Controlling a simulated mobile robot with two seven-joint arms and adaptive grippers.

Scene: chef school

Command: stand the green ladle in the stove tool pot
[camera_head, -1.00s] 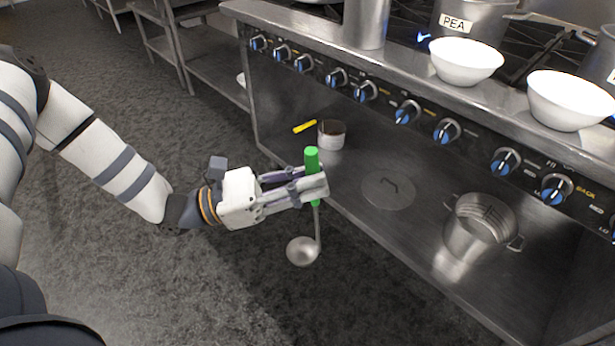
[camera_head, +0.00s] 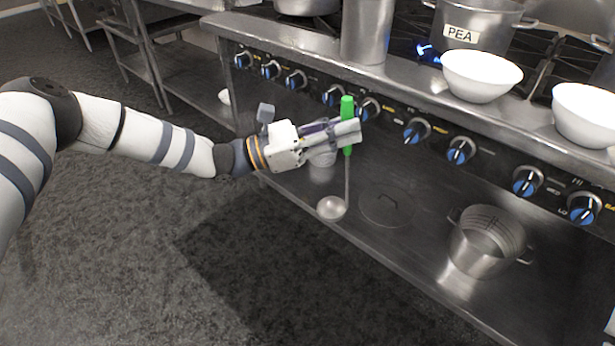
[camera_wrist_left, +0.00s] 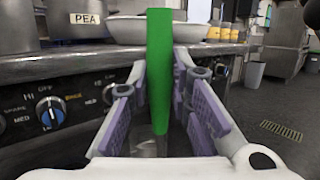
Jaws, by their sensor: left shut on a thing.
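The green ladle has a green handle (camera_head: 347,112) and a steel bowl (camera_head: 332,208) that hangs at the bottom. My left gripper (camera_head: 346,134) is shut on the green handle and holds the ladle roughly upright, in front of the stove's knob panel. In the left wrist view the green handle (camera_wrist_left: 160,75) stands between the two fingers. A tall steel pot (camera_head: 364,30) on the stove's front ledge looks like the tool pot; its inside is hidden. My right gripper is not in view.
White bowls (camera_head: 481,76) stand on the ledge to the right. A pot labelled PEA (camera_head: 475,28) stands behind, and a blue flame (camera_head: 427,50) shows near it. The lower shelf holds a steel pot (camera_head: 484,243) and a round lid (camera_head: 386,208). Blue knobs line the front panel.

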